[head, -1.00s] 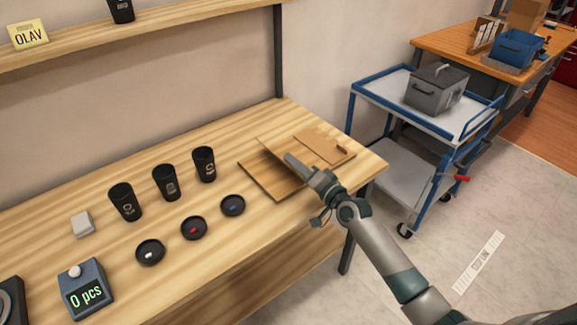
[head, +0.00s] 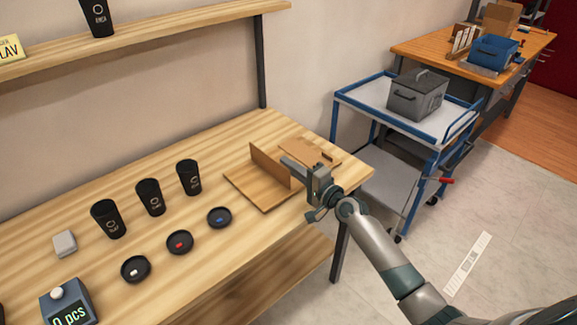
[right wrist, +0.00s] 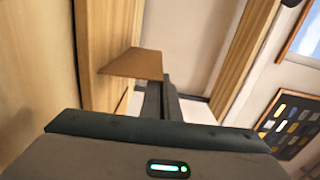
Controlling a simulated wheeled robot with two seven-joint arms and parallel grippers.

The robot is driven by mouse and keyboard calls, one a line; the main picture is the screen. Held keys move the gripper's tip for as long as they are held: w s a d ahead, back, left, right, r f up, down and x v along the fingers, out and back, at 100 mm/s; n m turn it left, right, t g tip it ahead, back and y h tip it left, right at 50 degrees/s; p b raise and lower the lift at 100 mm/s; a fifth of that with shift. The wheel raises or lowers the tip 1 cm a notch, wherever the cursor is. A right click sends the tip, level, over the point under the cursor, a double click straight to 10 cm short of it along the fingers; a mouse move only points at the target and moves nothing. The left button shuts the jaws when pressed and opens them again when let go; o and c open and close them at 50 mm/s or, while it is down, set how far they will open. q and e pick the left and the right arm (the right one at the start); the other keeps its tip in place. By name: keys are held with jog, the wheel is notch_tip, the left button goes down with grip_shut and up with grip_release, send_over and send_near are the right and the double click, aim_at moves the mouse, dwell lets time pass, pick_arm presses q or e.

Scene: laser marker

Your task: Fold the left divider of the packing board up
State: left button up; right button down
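The packing board (head: 262,194) is a light-brown wooden board on the table's right part. Its left divider (head: 268,166) stands up from the board, roughly upright. The right part of the board (head: 312,149) lies flat, partly hidden by my arm. My right gripper (head: 287,163) is at the right side of the raised divider, its fingers close together and apparently touching or nearly touching the panel. In the right wrist view, the fingers (right wrist: 160,95) are together beside a brown panel (right wrist: 133,64). My left gripper is not in view.
Several black cups (head: 150,197) and small dark dishes (head: 180,242) stand left of the board. A counter display (head: 67,303) is at the lower left. A blue cart (head: 400,112) with a grey box (head: 417,94) stands beyond the table's right edge.

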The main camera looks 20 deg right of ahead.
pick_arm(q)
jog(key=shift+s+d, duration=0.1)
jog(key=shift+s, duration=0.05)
pick_arm(e)
jog(key=c, duration=2)
grip_release()
